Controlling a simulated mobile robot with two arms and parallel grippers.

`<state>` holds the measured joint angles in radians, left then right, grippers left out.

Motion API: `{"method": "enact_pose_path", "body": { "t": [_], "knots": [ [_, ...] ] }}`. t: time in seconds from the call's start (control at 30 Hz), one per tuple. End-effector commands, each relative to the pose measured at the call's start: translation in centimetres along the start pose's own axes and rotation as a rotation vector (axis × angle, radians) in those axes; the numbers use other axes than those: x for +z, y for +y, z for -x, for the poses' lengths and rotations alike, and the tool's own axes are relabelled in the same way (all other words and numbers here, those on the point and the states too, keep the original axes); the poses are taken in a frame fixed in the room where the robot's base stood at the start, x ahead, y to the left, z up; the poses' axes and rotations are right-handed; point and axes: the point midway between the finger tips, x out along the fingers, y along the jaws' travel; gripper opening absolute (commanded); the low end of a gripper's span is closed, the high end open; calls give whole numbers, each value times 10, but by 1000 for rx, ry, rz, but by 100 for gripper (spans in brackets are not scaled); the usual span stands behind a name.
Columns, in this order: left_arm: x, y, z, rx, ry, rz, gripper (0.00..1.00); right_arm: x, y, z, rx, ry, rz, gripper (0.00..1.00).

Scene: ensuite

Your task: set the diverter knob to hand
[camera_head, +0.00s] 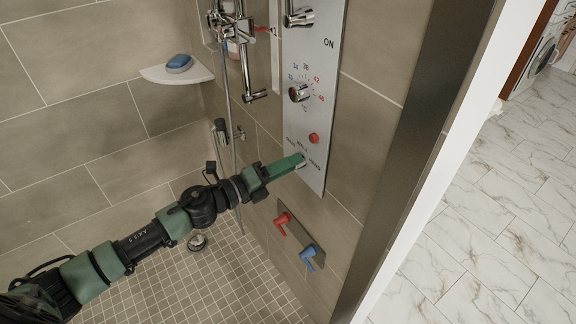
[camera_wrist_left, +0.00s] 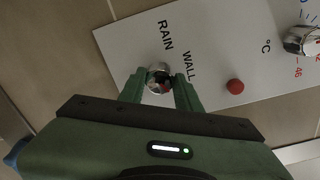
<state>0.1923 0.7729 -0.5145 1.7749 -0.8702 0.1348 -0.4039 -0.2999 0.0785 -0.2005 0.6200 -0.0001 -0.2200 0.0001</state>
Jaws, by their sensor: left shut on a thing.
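The diverter knob (camera_wrist_left: 158,76) is a small round chrome knob low on the pale control panel (camera_head: 329,75). My left gripper (camera_wrist_left: 160,88) is shut on the knob, one finger on each side. In the head view my left gripper (camera_head: 300,163) reaches the panel's lower end and mostly hides the knob. I cannot tell which word the knob points to. My right gripper is not in view.
Above the knob are a red button (camera_head: 314,138) and a chrome temperature dial (camera_head: 299,93). A red lever (camera_head: 282,222) and a blue lever (camera_head: 309,257) sit on a plate below. A corner shelf (camera_head: 178,73) holds a blue soap (camera_head: 179,63). A hose hangs near my arm.

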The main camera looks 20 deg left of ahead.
Motion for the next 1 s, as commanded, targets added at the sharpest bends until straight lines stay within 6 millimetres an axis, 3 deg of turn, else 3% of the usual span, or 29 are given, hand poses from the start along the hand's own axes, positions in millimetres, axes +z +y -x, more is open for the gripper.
{"method": "enact_pose_path", "body": {
  "t": [0.47, 0.5, 0.57, 0.87, 1.0],
  "knots": [
    [-1, 1, 0, 2, 2, -15, 0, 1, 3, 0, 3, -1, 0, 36],
    [-1, 1, 0, 2, 2, -14, 41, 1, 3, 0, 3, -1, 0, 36],
    [-1, 1, 0, 2, 2, -14, 55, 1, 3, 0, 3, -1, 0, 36],
    [0, 1, 1, 1, 0, -13, 55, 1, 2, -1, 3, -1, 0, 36],
    [-1, 3, 11, 4, 1, -12, 55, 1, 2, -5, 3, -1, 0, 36]
  ]
}}
